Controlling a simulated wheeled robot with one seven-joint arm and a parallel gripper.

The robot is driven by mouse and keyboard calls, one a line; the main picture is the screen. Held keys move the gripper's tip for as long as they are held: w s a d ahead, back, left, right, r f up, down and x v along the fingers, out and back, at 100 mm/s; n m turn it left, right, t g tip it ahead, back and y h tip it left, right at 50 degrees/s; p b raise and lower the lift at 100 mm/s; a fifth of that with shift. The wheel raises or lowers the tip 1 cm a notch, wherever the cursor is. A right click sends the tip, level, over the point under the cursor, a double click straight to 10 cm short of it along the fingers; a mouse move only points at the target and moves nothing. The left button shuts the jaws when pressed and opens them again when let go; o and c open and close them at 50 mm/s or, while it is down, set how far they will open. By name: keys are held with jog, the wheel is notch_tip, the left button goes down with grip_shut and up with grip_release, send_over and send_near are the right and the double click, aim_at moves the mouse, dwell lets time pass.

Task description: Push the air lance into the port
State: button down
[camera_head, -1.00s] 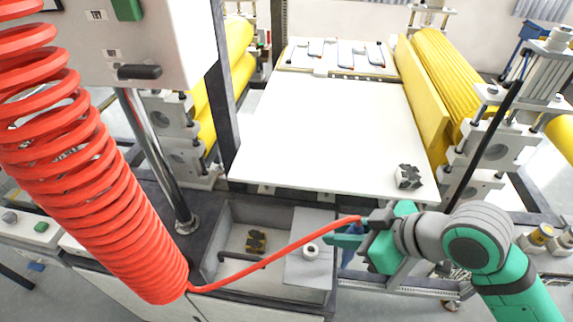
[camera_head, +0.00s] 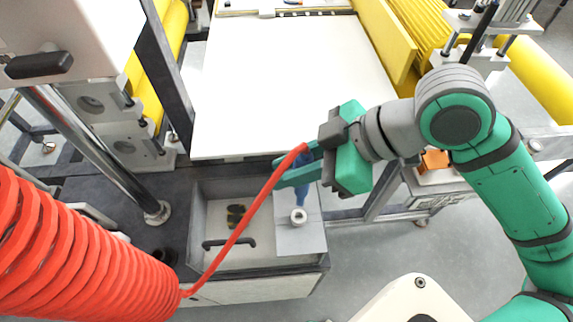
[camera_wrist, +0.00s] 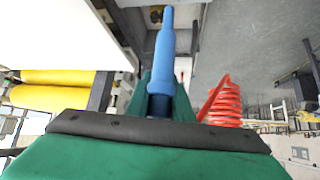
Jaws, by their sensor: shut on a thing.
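The blue air lance (camera_head: 301,190) is in my gripper (camera_head: 296,172), which is shut on it. The lance points down, and its red coiled hose (camera_head: 240,225) runs from its top to the lower left. The port (camera_head: 298,216) is a white ring with a dark hole on a grey plate beside the open bin. The lance's lower end appears just at or above the ring; I cannot tell if it touches or has entered. In the wrist view the lance (camera_wrist: 165,50) extends forward from my gripper (camera_wrist: 160,88), and the port is not clearly visible.
The grey bin (camera_head: 193,225) holds a dark yellow-black block (camera_head: 235,215) and has a black handle. A white sheet (camera_head: 270,80) lies behind on the machine, with yellow rollers (camera_head: 435,40) at the right. A metal post (camera_head: 95,150) stands at the left.

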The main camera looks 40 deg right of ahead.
jog(key=shift+f, duration=5.9)
jog(key=c, duration=1.5)
grip_release()
jog(key=v, duration=1.1)
jog(key=shift+f, duration=0.1)
